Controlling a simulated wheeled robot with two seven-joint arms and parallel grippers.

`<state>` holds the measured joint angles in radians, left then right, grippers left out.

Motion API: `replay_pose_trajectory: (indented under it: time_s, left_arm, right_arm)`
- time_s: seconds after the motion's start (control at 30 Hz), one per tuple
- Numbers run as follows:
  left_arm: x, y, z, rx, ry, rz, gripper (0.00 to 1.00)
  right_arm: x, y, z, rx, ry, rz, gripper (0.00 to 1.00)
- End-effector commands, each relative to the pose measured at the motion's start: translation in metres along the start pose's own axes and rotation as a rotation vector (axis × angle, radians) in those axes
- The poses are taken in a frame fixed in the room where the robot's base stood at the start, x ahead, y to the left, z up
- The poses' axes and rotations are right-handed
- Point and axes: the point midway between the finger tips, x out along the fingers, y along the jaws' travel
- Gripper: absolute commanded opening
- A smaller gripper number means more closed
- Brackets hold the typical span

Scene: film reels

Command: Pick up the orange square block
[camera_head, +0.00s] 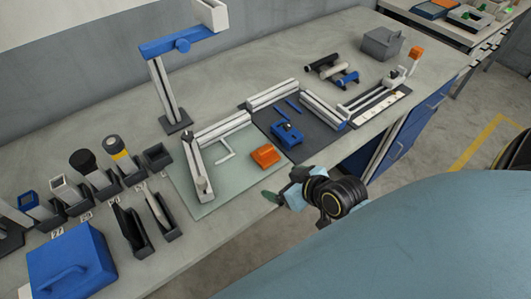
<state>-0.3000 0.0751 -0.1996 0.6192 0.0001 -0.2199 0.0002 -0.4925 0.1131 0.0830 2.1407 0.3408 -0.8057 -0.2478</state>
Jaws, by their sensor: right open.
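The orange square block (265,156) lies flat on the pale green mat (228,192), near its right edge. My right gripper (282,190) is at the front edge of the bench, just below and right of the block in the picture. It is open and apart from the block, with nothing seen between its fingers. The block's top is in plain view. My left gripper is not in view.
A dark mat (318,142) beside the block carries a blue device (287,134) and white rails. A white-and-blue stand (168,90) rises behind. A blue case (70,263) and several tool holders fill the left.

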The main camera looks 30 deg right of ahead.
Motion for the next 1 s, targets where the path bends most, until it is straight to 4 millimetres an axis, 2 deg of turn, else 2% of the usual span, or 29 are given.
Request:
replay_pose_trajectory:
  time_s: [0.13,0.3,0.37,0.7,1.0]
  left_arm:
    - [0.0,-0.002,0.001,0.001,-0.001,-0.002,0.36]
    - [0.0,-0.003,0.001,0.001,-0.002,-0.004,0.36]
    - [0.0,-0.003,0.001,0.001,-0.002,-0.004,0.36]
    - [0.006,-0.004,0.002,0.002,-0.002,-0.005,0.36]
    - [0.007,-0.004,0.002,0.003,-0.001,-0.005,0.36]
  right_arm:
    - [0.01,0.027,-0.013,0.026,0.128,0.048,0.89]
    - [0.016,0.044,-0.02,0.043,0.2,0.082,0.89]
    - [0.022,0.046,-0.022,0.044,0.208,0.085,0.89]
    - [0.081,0.051,-0.034,0.044,0.206,0.084,0.89]
    - [0.102,0.053,-0.037,0.043,0.205,0.084,0.89]
